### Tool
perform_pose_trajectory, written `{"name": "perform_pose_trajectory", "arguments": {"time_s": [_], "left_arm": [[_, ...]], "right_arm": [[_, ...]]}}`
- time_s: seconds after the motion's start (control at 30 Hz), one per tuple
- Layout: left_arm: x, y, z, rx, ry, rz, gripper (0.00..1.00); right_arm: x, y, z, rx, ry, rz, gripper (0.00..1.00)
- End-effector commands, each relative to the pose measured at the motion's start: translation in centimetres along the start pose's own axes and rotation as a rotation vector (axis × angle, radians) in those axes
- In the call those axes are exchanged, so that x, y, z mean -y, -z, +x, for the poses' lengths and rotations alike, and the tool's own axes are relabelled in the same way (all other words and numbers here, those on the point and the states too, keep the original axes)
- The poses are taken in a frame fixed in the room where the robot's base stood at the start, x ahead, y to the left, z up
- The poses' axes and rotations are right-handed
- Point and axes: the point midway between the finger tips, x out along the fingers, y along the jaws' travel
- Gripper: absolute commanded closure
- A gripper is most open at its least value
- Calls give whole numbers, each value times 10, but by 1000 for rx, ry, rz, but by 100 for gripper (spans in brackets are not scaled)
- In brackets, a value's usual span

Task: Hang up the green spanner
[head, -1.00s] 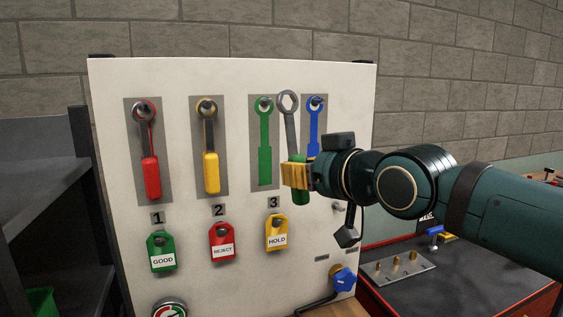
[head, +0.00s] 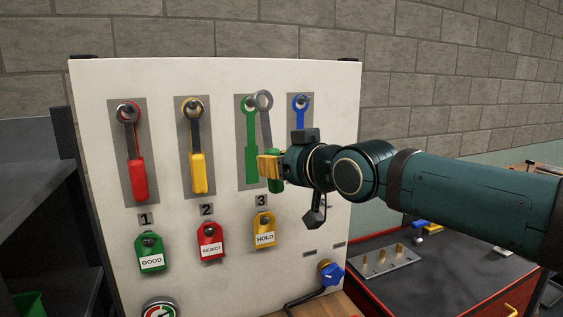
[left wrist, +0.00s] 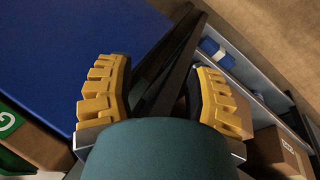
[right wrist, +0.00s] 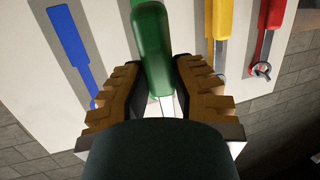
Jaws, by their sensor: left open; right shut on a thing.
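The green spanner has a grey ring head (head: 263,101) and a green handle (head: 275,184). It is roughly upright in front of the white board. My right gripper (head: 270,168) is shut on the handle, which also shows in the right wrist view (right wrist: 151,45). The ring is just right of the peg (head: 250,101) above the green outline (head: 250,140) and partly overlaps that outline; I cannot tell the depth gap. My left gripper (left wrist: 163,95) is open and empty in the left wrist view and is out of the head view.
A red spanner (head: 138,180) and a yellow spanner (head: 198,172) hang left of the green outline. The blue outline (head: 301,115) to the right is bare, partly hidden by my right gripper. Tags hang below; a blue knob (head: 331,274) stands out at lower right.

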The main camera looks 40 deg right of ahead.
Motion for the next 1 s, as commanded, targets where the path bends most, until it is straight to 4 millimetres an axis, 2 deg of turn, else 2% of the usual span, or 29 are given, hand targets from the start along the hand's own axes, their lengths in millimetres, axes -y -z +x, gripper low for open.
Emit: {"name": "perform_pose_trajectory", "arguments": {"time_s": [0.87,1.0], "left_arm": [[-8,6,-22,-11,1,-5,47],[-6,4,-15,-8,1,-3,47]], "right_arm": [[-13,10,53,0,1,0,100],[-14,4,58,-2,1,0,100]]}}
